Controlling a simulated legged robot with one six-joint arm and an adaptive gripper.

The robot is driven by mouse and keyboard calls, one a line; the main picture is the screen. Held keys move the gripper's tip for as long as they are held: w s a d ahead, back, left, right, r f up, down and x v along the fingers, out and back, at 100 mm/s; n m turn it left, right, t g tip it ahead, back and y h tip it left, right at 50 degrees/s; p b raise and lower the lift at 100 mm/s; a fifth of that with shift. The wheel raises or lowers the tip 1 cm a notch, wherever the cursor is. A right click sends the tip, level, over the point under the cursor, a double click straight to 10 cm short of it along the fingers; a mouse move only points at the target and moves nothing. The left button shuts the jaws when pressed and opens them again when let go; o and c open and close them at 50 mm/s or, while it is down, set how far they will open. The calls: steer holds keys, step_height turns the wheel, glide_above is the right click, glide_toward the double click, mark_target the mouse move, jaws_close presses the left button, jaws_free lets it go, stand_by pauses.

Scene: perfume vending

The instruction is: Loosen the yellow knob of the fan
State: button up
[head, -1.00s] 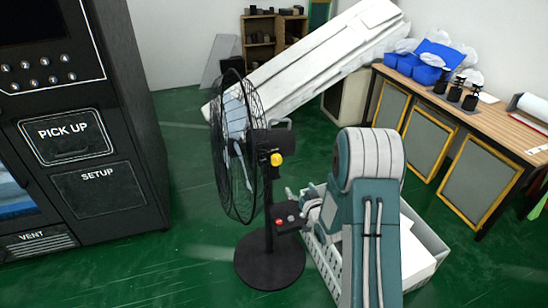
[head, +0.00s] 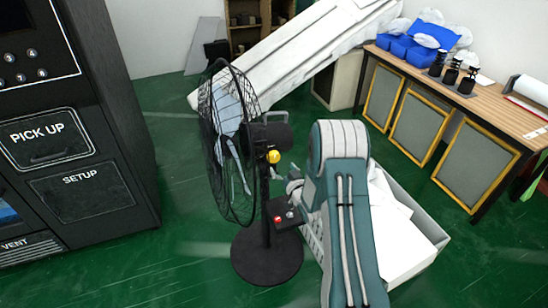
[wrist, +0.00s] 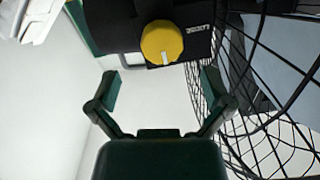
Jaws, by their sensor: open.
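The black standing fan (head: 228,150) is upright on the floor in the middle of the head view. Its yellow knob (head: 273,157) sits on the pole just below the motor housing. In the wrist view the yellow knob (wrist: 162,43) with a white mark shows at the top centre, beyond the fingertips. My gripper (wrist: 160,85) is open and empty, its two dark green fingers spread apart below the knob in that picture and not touching it. In the head view my gripper (head: 293,183) is small and partly hidden by my arm, lower right of the knob.
The fan's wire cage (wrist: 265,75) is close beside the right finger in the wrist view. A black control box (head: 284,213) juts from the pole below the knob. A white crate (head: 425,240) stands behind my arm. A vending machine (head: 75,130) is at left.

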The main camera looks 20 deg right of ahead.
mark_target(275, 159)
steer(key=w, duration=0.6)
steer(key=shift+a, duration=0.35)
steer(key=c, duration=1.1)
